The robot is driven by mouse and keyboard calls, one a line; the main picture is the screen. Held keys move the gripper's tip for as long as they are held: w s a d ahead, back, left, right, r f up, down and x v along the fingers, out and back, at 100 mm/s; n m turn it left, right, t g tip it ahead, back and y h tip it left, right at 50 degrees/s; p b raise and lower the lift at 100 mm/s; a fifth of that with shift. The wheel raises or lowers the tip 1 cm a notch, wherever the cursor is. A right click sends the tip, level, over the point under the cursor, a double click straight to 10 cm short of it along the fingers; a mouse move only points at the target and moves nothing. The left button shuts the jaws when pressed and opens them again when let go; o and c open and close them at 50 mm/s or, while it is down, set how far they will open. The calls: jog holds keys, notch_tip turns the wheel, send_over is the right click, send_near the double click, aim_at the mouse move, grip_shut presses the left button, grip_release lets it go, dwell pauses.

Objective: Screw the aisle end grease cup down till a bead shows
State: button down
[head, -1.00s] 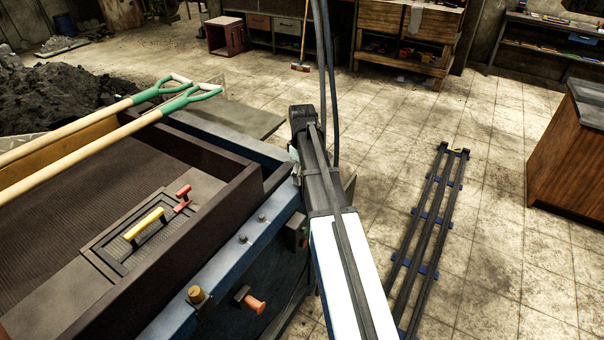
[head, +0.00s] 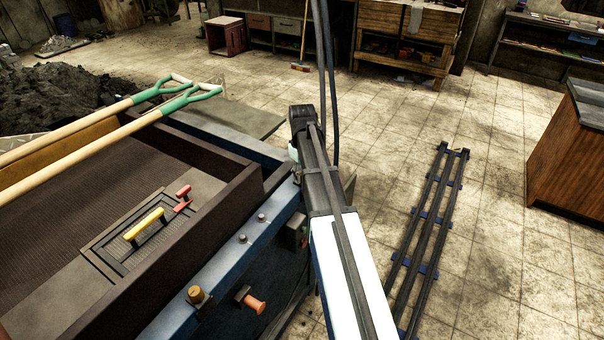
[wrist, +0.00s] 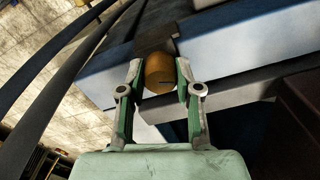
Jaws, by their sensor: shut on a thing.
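In the wrist view my gripper (wrist: 160,82) is shut on a round brass grease cup (wrist: 159,72), one green finger on each side of it. The cup sits against the blue frame of the machine. No bead of grease can be made out around it. In the head view my arm hides the gripper and this cup. A second brass cup (head: 197,296) stands on the near part of the blue frame (head: 262,236), apart from my gripper.
An orange knob (head: 253,304) sticks out of the frame's side. Two green-handled shovels (head: 190,100) lie across the dark box. Floor rails (head: 430,230) run at the right.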

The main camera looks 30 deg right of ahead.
jog(key=m, duration=1.2)
jog(key=shift+m, duration=0.4)
dwell(0.3)
jog(key=c, duration=0.8)
grip_release()
jog(key=shift+r, duration=0.1)
notch_tip(320, 180, up, 12)
jog(key=shift+f, duration=0.1)
